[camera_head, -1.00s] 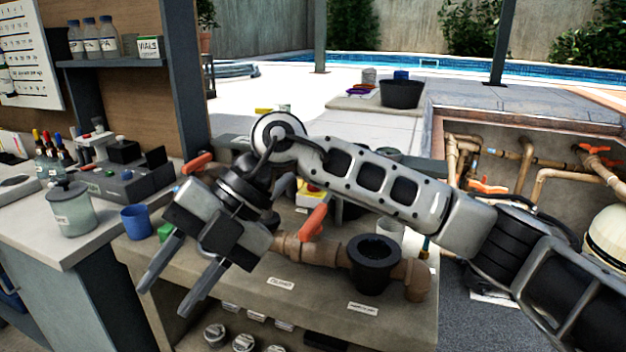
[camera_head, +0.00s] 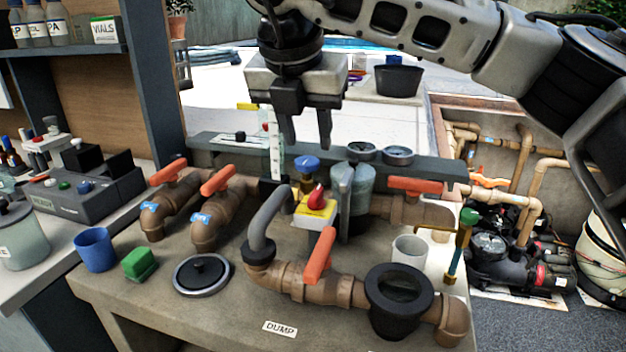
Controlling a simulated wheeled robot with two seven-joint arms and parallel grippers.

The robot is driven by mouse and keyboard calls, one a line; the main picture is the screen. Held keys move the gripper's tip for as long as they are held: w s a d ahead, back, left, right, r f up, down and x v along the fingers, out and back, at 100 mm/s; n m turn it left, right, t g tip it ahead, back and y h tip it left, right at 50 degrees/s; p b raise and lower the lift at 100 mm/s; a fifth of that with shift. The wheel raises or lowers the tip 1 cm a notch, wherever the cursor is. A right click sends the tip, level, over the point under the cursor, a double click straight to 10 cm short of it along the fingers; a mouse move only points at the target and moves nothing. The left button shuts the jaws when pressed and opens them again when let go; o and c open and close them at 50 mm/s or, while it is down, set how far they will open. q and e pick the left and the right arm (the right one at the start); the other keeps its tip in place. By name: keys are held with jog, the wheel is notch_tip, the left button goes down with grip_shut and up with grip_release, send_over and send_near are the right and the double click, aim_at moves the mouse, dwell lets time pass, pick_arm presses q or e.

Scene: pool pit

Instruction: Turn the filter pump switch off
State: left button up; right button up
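A yellow box with a red knob (camera_head: 316,207), which looks like the pump switch, stands among the pipework on the bench; no label on it is readable. The red knob is tilted. My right gripper (camera_head: 308,142) hangs above and a little behind it in the picture, fingers pointing down and apart, with nothing between them. It is clear of the switch. My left gripper is not in view.
Around the switch stand a blue-capped valve (camera_head: 306,165), a grey bent hose (camera_head: 264,225), an orange-handled valve (camera_head: 320,256) and a clear canister (camera_head: 355,200). A black-rimmed pot (camera_head: 398,300) is in front right.

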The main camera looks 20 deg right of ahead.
aim_at(317, 192)
jog(key=p+x, duration=0.2)
jog(key=x, duration=1)
jog(key=shift+f, duration=0.1)
grip_shut()
